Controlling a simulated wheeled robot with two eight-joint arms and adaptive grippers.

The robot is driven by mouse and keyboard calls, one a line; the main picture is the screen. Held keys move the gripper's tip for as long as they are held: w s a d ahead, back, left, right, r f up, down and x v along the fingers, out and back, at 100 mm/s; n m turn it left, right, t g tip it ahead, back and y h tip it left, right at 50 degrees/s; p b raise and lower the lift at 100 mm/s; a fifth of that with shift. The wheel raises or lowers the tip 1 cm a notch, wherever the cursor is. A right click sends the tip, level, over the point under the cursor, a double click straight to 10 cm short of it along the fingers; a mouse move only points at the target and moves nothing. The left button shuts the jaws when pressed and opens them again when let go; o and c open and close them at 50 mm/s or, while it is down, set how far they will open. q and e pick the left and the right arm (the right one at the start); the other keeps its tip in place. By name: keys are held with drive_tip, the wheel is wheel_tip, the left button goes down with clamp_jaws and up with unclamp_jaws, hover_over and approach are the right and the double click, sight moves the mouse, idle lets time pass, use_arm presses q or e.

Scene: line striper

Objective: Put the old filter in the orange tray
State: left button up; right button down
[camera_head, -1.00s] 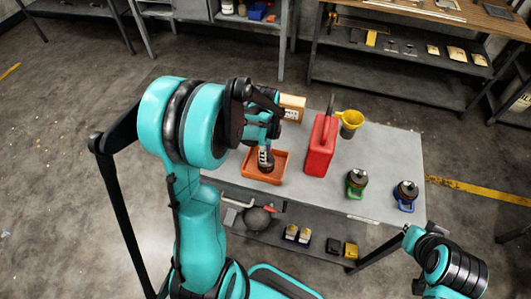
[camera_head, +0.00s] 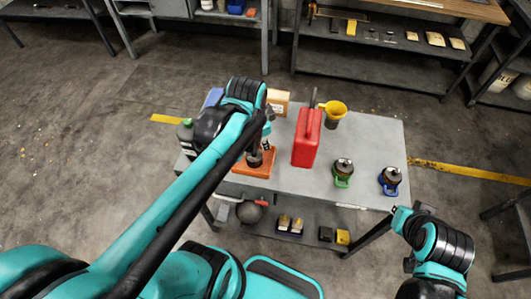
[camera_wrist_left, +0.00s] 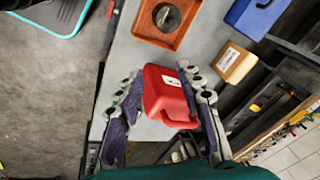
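The orange tray (camera_head: 239,168) stands on the grey table. A dark round filter (camera_head: 255,160) stands inside it; it also shows inside the tray in the left wrist view (camera_wrist_left: 167,17). I take it for the old filter. My left gripper (camera_head: 263,137) is partly hidden by its own arm. In the left wrist view its fingers (camera_wrist_left: 160,78) are spread, nothing is held, and the filter lies clear of them. My right arm's end (camera_head: 402,217) is at the lower right, beside the table; its fingers are too small to read.
A red can (camera_head: 307,140) stands right of the tray and appears between my left fingers in the wrist view.

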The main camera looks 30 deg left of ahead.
use_arm(q)
drive_tip(key=s+d+n+t, duration=0.3)
drive_tip(key=s+d+n, duration=0.1)
drive_tip(key=n, duration=0.3)
drive_tip(key=shift+s+d+r+n+t, duration=0.3)
drive_tip(key=shift+s+n, duration=0.1)
drive_tip(key=shift+s, duration=0.45)
wheel_tip(320, 180, down, 10)
drive_tip(key=b, duration=1)
drive_tip(key=shift+f, duration=0.2)
